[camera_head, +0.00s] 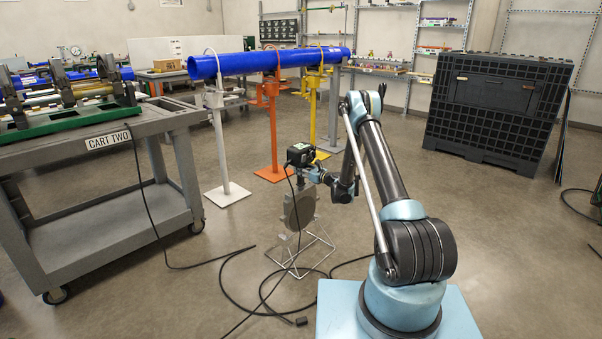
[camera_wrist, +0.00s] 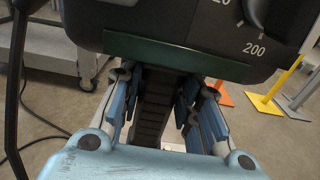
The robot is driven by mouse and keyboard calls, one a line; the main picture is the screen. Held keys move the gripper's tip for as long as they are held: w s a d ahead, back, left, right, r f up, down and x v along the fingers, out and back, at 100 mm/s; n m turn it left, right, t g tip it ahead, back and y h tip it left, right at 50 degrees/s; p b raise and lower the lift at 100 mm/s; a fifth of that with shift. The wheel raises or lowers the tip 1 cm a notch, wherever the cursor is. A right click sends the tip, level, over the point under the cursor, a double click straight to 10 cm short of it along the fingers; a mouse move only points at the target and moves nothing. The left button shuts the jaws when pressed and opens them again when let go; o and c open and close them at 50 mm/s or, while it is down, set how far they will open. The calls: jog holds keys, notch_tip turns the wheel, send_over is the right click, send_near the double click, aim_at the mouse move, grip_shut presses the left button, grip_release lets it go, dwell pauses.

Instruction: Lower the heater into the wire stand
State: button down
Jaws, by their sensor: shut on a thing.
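My gripper (camera_head: 318,176) is shut on the heater from the right, just under the box. In the wrist view my gripper's fingers (camera_wrist: 160,108) close on both sides of the heater's dark ribbed handle (camera_wrist: 152,122). The box with its dial and "200" mark (camera_wrist: 205,32) fills the top of that view. The wire stand (camera_head: 310,264) is on the floor beneath the plate. The plate's lower part overlaps its wires; the exact depth and contact cannot be told.
A black cable (camera_head: 232,290) runs from the heater and loops over the floor. A grey cart (camera_head: 110,228) stands at left. Orange (camera_head: 273,174), yellow and white pipe stands behind hold a blue pipe (camera_head: 265,60). A black crate (camera_head: 497,105) is at back right.

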aim_at(302, 187)
jog(key=shift+s+f, duration=0.1)
jog(key=shift+f, duration=5.35)
dwell(2.1)
jog(key=c, duration=1.1)
grip_release()
